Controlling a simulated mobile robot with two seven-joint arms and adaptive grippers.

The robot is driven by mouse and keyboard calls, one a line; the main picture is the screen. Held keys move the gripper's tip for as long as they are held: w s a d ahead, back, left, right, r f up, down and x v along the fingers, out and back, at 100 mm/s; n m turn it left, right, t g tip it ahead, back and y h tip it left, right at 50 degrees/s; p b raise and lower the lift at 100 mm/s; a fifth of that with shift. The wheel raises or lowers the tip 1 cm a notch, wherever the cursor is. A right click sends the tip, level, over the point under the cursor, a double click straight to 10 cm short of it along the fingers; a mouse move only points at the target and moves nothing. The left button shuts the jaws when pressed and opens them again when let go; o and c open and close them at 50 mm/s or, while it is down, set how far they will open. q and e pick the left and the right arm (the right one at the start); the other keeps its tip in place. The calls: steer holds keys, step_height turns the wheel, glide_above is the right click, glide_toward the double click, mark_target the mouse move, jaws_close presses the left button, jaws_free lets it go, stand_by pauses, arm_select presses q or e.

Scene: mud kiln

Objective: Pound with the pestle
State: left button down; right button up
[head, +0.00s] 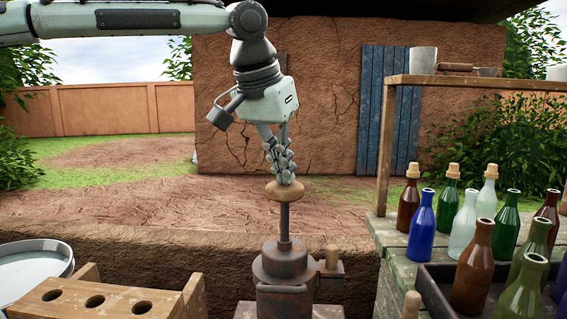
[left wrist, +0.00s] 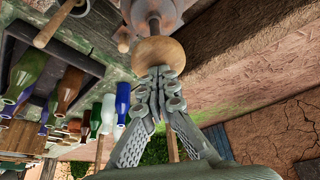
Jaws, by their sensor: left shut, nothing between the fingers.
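The pestle (head: 284,218) is a dark upright rod with a round wooden knob on top. Its lower end goes into a rusty metal cylinder (head: 284,262) at the bottom middle of the head view. My left gripper (head: 287,180) points straight down over the knob with its fingers shut together. Its fingertips are at the top of the knob, not around it. In the left wrist view the knob (left wrist: 160,52) sits right at the closed fingertips (left wrist: 160,74); I cannot tell whether they touch. The pestle's lower end is hidden inside the cylinder. My right gripper is not in view.
Several coloured bottles (head: 464,222) stand on a wooden bench at right, some in a dark tray (head: 435,283). A wooden rack with holes (head: 108,300) and a pale round basin (head: 35,268) are at lower left. A shelf (head: 455,80) rises behind the bottles.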

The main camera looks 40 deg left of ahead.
arm_select(q)
steer(key=shift+r, duration=0.65)
step_height(320, 180, up, 13)
steer(key=shift+f, duration=0.2)
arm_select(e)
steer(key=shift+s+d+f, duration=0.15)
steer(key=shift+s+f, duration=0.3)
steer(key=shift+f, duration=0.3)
arm_select(q)
steer(key=shift+f, duration=0.1)
